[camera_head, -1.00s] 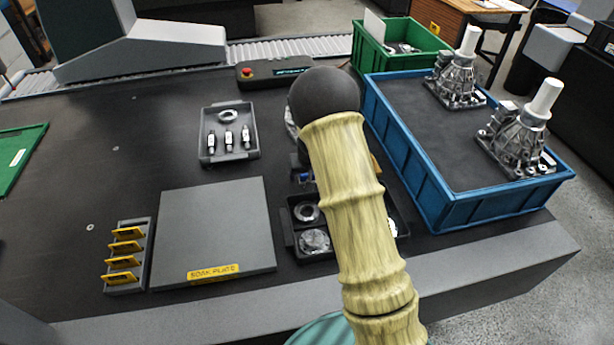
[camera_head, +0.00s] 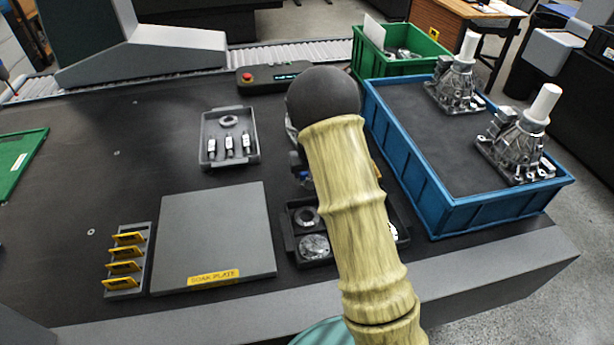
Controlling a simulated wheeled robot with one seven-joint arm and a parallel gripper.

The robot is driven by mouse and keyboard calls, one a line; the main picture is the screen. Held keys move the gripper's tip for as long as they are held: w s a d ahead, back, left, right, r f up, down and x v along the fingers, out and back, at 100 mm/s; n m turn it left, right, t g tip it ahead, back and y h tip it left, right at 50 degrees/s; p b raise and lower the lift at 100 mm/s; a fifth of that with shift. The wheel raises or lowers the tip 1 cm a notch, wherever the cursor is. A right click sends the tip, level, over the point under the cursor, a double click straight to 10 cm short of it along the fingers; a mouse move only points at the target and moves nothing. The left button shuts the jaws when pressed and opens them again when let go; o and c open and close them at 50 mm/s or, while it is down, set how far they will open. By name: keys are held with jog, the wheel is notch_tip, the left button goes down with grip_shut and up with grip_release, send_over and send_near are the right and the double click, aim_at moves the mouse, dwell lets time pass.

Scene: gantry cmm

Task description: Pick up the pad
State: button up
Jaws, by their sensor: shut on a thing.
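I cannot pick out the pad for certain in this view. My arm, pale and bamboo-like with a dark round joint, rises across the middle of the head view and hides part of the table behind it. My gripper does not show clearly; it is out of sight or hidden behind the arm. A partly hidden dark and silvery shape with a bit of blue shows just left of the arm; I cannot tell what it is.
A grey soak plate (camera_head: 215,235) lies beside a rack (camera_head: 127,262) of yellow tags. A grey tray (camera_head: 230,160) holds a ring and several fittings. A dark tray (camera_head: 290,247) is partly covered. A blue crate (camera_head: 410,165) carries two castings; a green bin (camera_head: 385,66) stands behind.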

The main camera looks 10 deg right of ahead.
notch_tip(320, 180, up, 7)
jog(key=shift+r+p, duration=0.15)
jog(key=shift+p, duration=0.3)
jog(key=o, duration=0.3)
jog(key=shift+c, duration=1)
jog(key=shift+s+d+p, duration=0.25)
jog(key=shift+s+p, duration=0.2)
jog(key=shift+p, duration=0.4)
jog(key=s+p, duration=1.3)
jog(key=p, duration=0.1)
jog(key=shift+s+a+r, duration=0.25)
jog(key=shift+s+r, duration=0.1)
jog(key=shift+r, duration=0.05)
